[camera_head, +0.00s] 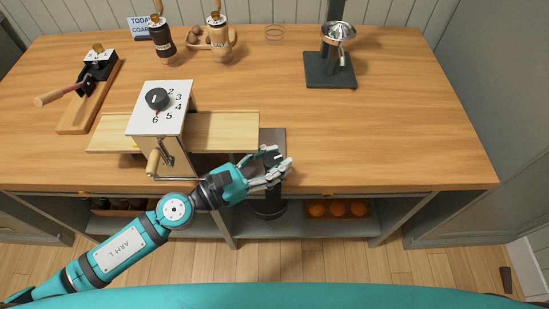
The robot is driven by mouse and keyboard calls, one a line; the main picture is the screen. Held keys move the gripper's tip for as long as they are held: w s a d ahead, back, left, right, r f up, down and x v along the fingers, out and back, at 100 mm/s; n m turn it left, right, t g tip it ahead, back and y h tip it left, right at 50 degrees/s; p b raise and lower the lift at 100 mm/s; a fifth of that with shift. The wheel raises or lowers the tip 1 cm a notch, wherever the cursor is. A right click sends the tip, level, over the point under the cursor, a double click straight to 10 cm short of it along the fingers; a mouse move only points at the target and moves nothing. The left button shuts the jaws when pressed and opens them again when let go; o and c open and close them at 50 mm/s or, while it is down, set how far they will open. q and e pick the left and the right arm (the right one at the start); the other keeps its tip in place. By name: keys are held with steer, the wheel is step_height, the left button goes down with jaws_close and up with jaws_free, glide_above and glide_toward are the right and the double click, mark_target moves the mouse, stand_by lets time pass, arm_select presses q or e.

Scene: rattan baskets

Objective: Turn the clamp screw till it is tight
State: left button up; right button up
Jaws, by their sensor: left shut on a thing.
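My left gripper (280,170) is at the table's front edge, just right of a white box with a dial (143,122). It is shut on a small part, mostly hidden by the fingers, that appears to be the clamp screw. The screw itself cannot be made out clearly. A dark grey plate (273,138) lies on the table just behind the fingers. My right gripper is out of view.
A juicer (338,35) and two mills (219,40) are at the back. Wide tabletop to the right (410,135) is clear. Oranges (337,209) sit on the shelf below.

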arm_select(q)
steer(key=shift+f, duration=0.15)
stand_by(0.3)
steer(key=o, duration=1.3)
steer(key=shift+a, duration=0.15)
steer(key=shift+c, duration=0.2)
steer(key=v, duration=1.2)
